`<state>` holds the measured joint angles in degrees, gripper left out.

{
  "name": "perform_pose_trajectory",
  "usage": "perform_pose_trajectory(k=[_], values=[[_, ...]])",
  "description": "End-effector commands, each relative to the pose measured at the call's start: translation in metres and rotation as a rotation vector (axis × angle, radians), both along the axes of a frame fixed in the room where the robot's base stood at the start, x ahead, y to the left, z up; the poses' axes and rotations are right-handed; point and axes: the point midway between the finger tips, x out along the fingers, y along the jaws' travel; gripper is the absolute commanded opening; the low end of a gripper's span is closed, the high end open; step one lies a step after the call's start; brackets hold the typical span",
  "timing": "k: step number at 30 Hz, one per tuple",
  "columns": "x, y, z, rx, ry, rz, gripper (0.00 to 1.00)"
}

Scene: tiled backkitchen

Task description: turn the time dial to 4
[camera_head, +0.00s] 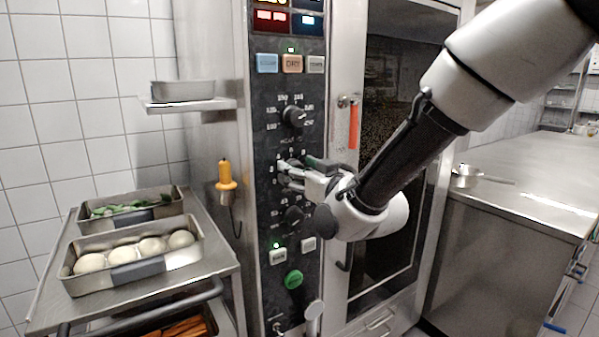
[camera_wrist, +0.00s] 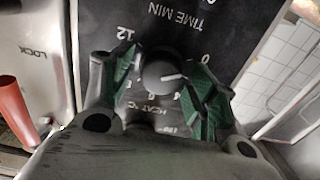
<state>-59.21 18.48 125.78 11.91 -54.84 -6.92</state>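The time dial (camera_wrist: 160,68) is a round black knob with a white pointer line, seen upside down in the wrist view. The pointer points to the right in that view, toward the arc between the 0 (camera_wrist: 203,56) and the 4; the exact number is partly hidden by a finger. My gripper (camera_wrist: 163,72) has one green-padded finger on each side of the knob, and both tips appear to touch it. In the head view my gripper (camera_head: 292,169) is at the oven's control panel (camera_head: 265,205), covering most of the time dial.
The heat dial (camera_head: 293,116) is just above my gripper, and another dial (camera_head: 293,214) is just below. The oven door (camera_head: 400,75) with its red-orange handle (camera_head: 353,127) is to the right.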

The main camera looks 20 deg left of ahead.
Motion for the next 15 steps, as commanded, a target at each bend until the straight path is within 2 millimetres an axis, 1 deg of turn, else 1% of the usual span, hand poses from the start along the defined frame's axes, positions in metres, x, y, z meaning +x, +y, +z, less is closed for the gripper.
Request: perform_pose_trajectory(k=[1, 5, 6, 7, 15], values=[[-0.0001, -0.0001, 0.0000, 0.000, 0.000, 0.000, 0.48], [-0.0001, 0.0000, 0.0000, 0.000, 0.000, 0.000, 0.24], [-0.0002, -0.0001, 0.0001, 0.000, 0.000, 0.000, 0.17], [-0.0002, -0.0001, 0.0001, 0.000, 0.000, 0.000, 0.15], [-0.0001, -0.0001, 0.0002, 0.012, 0.014, 0.000, 0.15]])
